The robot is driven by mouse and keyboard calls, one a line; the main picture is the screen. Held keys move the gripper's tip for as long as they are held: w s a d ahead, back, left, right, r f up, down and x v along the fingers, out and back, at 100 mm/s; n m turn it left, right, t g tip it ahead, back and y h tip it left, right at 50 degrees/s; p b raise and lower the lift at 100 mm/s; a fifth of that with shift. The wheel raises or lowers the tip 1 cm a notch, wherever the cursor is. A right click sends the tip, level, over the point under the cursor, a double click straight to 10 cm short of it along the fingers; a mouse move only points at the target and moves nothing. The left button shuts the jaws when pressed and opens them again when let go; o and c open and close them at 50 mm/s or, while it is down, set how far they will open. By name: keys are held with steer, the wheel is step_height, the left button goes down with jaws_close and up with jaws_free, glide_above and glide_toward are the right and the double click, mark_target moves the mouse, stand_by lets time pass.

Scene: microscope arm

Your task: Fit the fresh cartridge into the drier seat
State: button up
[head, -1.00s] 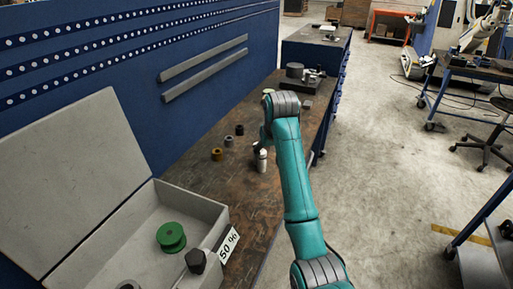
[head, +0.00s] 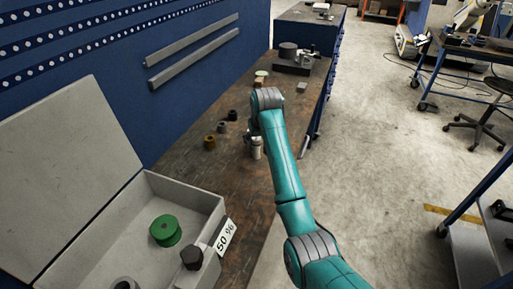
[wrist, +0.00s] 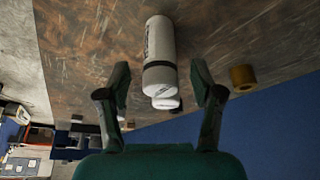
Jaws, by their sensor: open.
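A white cylinder with dark lettering and a dark band, apparently the cartridge, lies in view between my gripper's fingers in the wrist view (wrist: 160,50). It also shows on the workbench below my arm's end in the head view (head: 256,152). My gripper (wrist: 160,78) is open, with a finger on each side of the cylinder and visible gaps to both. A second pale round part (wrist: 166,103) shows just past the cylinder's banded end. I cannot tell for certain which thing is the drier seat.
A brass ring (head: 209,142) and small dark rings (head: 222,127) stand left of the cylinder. An open grey box (head: 205,197) holds a green spool (head: 165,230) and a dark knob; a "50 %" card (head: 224,236) is at its side. A dark fixture (head: 289,52) stands farther along the bench.

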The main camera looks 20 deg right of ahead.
steer(key=shift+x, duration=1.15)
steer(key=c, duration=1.2)
steer(key=shift+c, duration=0.2)
steer(key=shift+r, duration=0.15)
